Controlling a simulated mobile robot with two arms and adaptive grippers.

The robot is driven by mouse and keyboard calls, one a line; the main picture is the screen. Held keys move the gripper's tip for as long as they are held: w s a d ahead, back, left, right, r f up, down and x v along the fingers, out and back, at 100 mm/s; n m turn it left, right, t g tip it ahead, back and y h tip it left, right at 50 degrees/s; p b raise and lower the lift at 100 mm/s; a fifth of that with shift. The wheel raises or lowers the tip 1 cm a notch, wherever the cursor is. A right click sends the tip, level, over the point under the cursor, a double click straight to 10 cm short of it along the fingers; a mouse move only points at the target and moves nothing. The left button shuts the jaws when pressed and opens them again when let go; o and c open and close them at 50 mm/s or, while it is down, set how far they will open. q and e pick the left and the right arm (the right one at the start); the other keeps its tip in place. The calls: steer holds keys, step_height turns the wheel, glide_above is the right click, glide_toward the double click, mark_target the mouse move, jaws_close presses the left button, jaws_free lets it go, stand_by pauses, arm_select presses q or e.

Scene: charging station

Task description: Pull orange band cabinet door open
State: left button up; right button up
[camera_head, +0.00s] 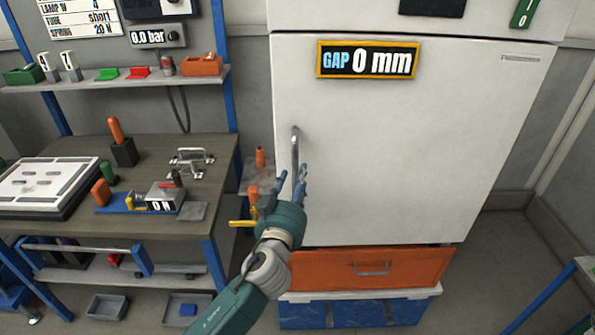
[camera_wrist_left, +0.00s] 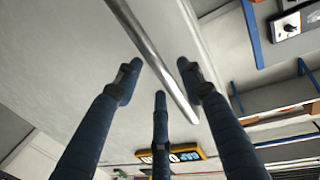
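The white cabinet door (camera_head: 410,140) is closed, and the gap sign (camera_head: 368,60) on it reads 0 mm. An orange drawer front (camera_head: 370,268) lies below the door. The upright metal handle (camera_head: 295,150) is at the door's left edge. My left gripper (camera_head: 291,185) is at the handle's lower part, with its fingers spread. In the left wrist view the handle (camera_wrist_left: 152,50) runs between the open blue fingers (camera_wrist_left: 160,90), which are not closed around it. I cannot tell whether any finger touches it. My right gripper is not in view.
A workbench (camera_head: 200,150) with a blue frame and several tools stands left of the cabinet. Blue crates (camera_head: 355,313) sit under the drawer. A blue table leg (camera_head: 540,300) shows at lower right. The floor (camera_head: 490,235) right of the cabinet is clear.

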arm_select(q)
steer(key=shift+w+d, duration=0.2)
steer(key=shift+w, duration=0.95)
